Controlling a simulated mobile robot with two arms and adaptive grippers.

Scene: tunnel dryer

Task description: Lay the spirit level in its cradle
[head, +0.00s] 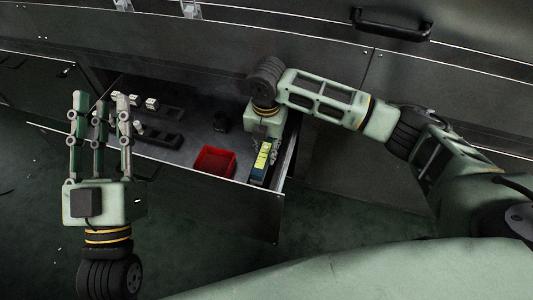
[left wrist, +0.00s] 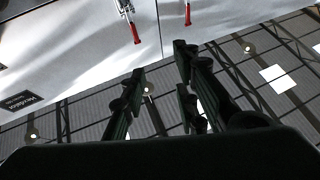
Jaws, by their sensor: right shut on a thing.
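The spirit level (head: 262,158), a yellow bar, is at the right end of the open drawer. My right gripper (head: 269,149) reaches down over it from above and is shut on it; the fingers are partly hidden by the gripper's body. A blue and dark piece (head: 257,173) shows right at the level's near end; I cannot tell whether it is the cradle or part of the level, nor whether the level touches the cradle.
The drawer (head: 208,205) also holds a red bin (head: 214,161), a small black cup (head: 221,121) and dark racks (head: 158,136) with small pale pieces. The drawer's right side wall runs close beside my right gripper. A black handle (head: 391,25) is on the cabinet above.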

